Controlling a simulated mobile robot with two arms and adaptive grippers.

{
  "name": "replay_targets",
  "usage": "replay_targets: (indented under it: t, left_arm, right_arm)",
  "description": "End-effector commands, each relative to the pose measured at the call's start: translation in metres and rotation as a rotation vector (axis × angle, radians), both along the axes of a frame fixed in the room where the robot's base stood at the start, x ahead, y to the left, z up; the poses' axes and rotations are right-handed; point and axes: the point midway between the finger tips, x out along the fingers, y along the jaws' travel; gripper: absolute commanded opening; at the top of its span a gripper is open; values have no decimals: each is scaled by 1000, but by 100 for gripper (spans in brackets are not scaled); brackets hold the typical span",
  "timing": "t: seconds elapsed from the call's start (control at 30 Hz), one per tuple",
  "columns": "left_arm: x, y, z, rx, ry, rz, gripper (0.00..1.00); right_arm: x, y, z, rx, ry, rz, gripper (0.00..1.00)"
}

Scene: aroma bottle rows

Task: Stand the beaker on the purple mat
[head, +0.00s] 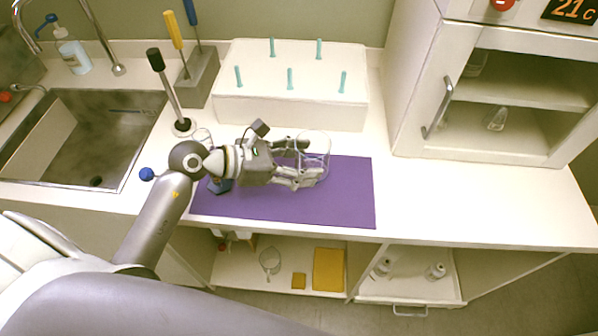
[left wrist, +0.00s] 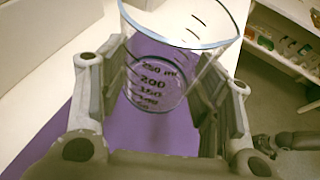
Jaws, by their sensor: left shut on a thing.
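The beaker (head: 315,143) is clear glass with dark volume marks, which read clearly in the left wrist view (left wrist: 153,82). My left gripper (head: 305,162) reaches in from the left and is shut around the beaker's sides, one finger on each side. The beaker looks roughly upright, with its open rim up. It is over the upper right part of the purple mat (head: 345,205). I cannot tell whether its base touches the mat. A dark jointed part at the right edge of the left wrist view seems to be my right gripper (left wrist: 285,141); its fingers are unclear.
A white block with teal pegs (head: 290,108) stands behind the mat. A screwdriver holder (head: 198,80) and a black-handled tool (head: 170,90) stand behind my left gripper. The sink (head: 75,140) is at left, a white cabinet (head: 480,125) at right. Counter right of the mat is clear.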

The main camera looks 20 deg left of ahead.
Motion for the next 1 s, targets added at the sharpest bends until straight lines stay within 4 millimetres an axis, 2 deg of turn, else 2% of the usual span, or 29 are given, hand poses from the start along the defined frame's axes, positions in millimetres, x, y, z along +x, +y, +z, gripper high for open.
replay_targets:
  t: [0.1, 0.23, 0.4, 0.57, 0.83, 0.87, 1.0]
  left_arm:
    - [0, 0, -13, -3, 1, 2, 29]
    - [0, 0, -27, -4, 1, 2, 29]
    - [0, 0, -50, -1, 0, 3, 29]
    - [0, 0, -54, 1, -4, 1, 29]
    - [0, 0, -59, 1, -3, 1, 29]
    - [0, 0, -57, 1, -3, 1, 62]
    - [0, 0, -57, 1, -2, 0, 80]
  right_arm:
    - [-19, 1, 1, 0, 28, 2, 40]
    - [-27, 3, 2, 1, 40, 3, 40]
    - [-15, 7, 4, 7, 22, 3, 40]
    - [3, 9, 5, 12, -7, 2, 40]
    - [-1, 8, 0, 10, 0, 2, 40]
    - [-3, 8, 2, 9, 3, 2, 40]
    - [-9, 6, 2, 8, 12, 1, 40]
